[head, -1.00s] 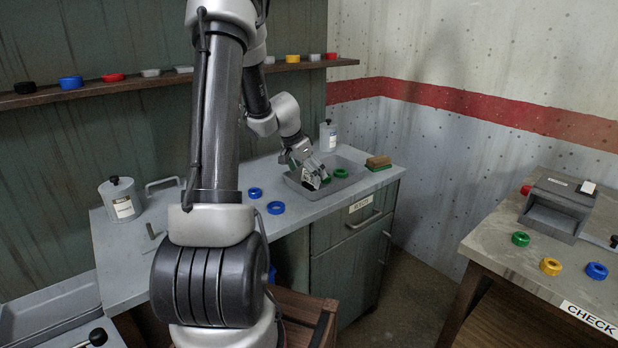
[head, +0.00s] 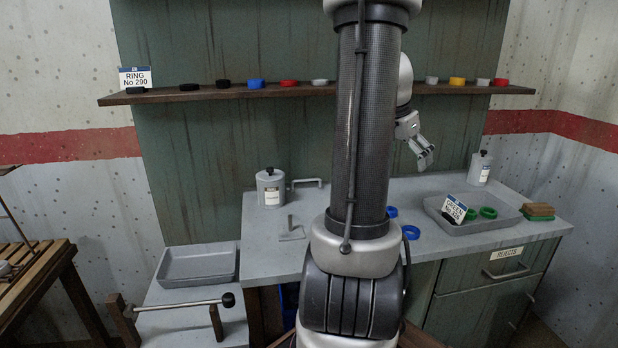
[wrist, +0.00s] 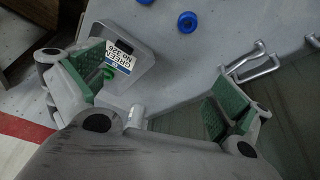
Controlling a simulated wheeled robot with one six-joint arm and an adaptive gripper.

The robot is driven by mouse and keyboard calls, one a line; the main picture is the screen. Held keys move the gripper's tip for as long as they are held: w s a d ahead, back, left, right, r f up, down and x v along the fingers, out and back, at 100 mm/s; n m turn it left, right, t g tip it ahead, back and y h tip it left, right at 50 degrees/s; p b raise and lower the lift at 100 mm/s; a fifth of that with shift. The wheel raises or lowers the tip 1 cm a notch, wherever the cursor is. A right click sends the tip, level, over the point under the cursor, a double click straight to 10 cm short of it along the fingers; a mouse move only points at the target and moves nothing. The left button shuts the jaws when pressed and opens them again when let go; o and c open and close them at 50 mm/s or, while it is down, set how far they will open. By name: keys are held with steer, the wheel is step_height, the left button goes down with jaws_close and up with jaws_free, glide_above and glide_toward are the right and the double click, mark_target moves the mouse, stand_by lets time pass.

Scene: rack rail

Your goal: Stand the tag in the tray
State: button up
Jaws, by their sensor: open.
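The tag, a white card with a blue strip reading GREEN No 326 (head: 455,208), is in the grey tray (head: 490,226) at the right of the bench. It appears to rest on its dark base, its card slanting in the picture. Two green rings (head: 488,212) lie beside it in the tray. My gripper (head: 425,155) is open and empty, above and left of the tray, apart from the tag. The wrist view shows the tag (wrist: 121,59) beyond the spread green-padded fingers, near the left one; part of the tray is hidden behind that finger.
Two blue rings (head: 410,232) lie on the bench left of the tray. A canister (head: 480,168) stands behind it and a brush-like block (head: 538,210) to its right. An empty grey tray (head: 198,265) is at left. The shelf (head: 300,91) above carries rings and a RING tag (head: 135,76).

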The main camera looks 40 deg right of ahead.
steer(key=w+a+r+n+t, duration=0.15)
steer(key=a+n, duration=0.25)
steer(key=a, duration=0.4)
steer(key=w+a+r+n+t+y, duration=0.1)
steer(key=w+a+r+n, duration=0.15)
steer(key=a, duration=0.45)
steer(key=w+a+r+n+t, duration=0.15)
steer(key=a+n, duration=0.25)
steer(key=a, duration=0.4)
steer(key=s+a+n+t+y, duration=0.1)
steer(key=s+a+n+y, duration=0.2)
steer(key=a+n, duration=0.6)
steer(key=a, duration=0.5)
steer(key=shift+s+f, duration=0.2)
steer(key=shift+f, duration=0.2)
